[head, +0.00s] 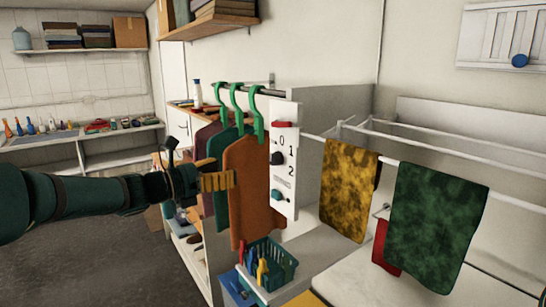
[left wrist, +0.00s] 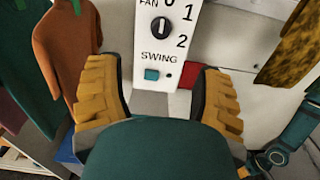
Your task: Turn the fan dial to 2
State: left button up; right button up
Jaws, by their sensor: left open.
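The fan dial (left wrist: 160,28) is a round black knob with a pale line that stands roughly upright. It sits on a white control panel (left wrist: 140,47) with the numbers 0, 1 and 2 to its right. In the head view the dial (head: 277,158) shows on the upright panel (head: 284,215) beside the hanging clothes. My left gripper (head: 217,181) is left of the panel in the head view, in front of the clothes. In the left wrist view its yellow fingers (left wrist: 160,95) are spread, empty and apart from the dial.
A teal swing button (left wrist: 152,74) is below the dial. Shirts on green hangers, including an orange one (head: 254,185), hang close to the panel. A teal basket (head: 281,267) stands below. Yellow (head: 347,190) and green (head: 435,215) towels hang on a rack at right.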

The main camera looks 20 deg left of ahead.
aim_at(271, 160)
pick_arm(q)
jog(key=x, duration=1.3)
jog(key=shift+w+d+f+p, duration=0.1)
jog(key=shift+w+d+p, duration=0.05)
jog(key=shift+p, duration=0.25)
grip_shut()
